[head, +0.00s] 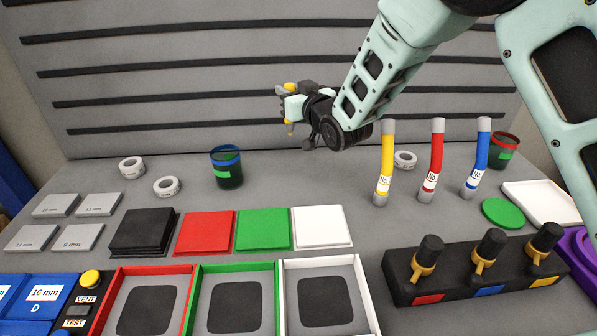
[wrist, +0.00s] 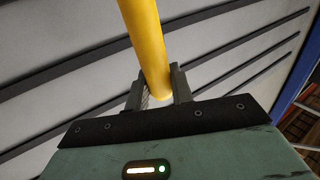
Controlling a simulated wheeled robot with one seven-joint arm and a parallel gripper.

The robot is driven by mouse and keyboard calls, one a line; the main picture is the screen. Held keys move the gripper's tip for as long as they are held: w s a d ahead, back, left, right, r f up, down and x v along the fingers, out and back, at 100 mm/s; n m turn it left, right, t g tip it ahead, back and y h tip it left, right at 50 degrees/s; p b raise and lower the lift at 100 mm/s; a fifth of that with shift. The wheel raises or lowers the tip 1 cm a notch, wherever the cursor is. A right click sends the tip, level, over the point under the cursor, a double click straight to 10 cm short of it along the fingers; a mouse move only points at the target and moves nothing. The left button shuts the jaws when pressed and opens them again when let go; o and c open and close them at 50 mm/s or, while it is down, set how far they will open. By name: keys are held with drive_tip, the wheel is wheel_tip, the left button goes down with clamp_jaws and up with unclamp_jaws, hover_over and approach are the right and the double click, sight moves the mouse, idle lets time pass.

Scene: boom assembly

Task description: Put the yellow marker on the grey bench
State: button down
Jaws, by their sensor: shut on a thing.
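The yellow marker (wrist: 146,45) is held between the two fingers of my gripper (wrist: 158,92) in the wrist view, its near end by the palm. The marker's middle is hidden by the fingers in the head view.
Yellow (head: 385,165), red (head: 433,160) and blue (head: 478,160) labelled tubes stand at the right. A dark cup (head: 226,170) and tape rolls (head: 167,186) stand at the left. Coloured trays (head: 236,268) and a black block with knobs (head: 415,285) fill the front.

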sight(292, 129)
wheel_tip(292, 129, down, 9)
drive_tip(key=shift+f+p, duration=0.2)
drive_tip(key=shift+p, duration=0.5)
drive_tip(key=shift+f, duration=0.1)
drive_tip(key=c, duration=1.2)
unclamp_jaws()
drive_tip(key=shift+c, duration=0.2)
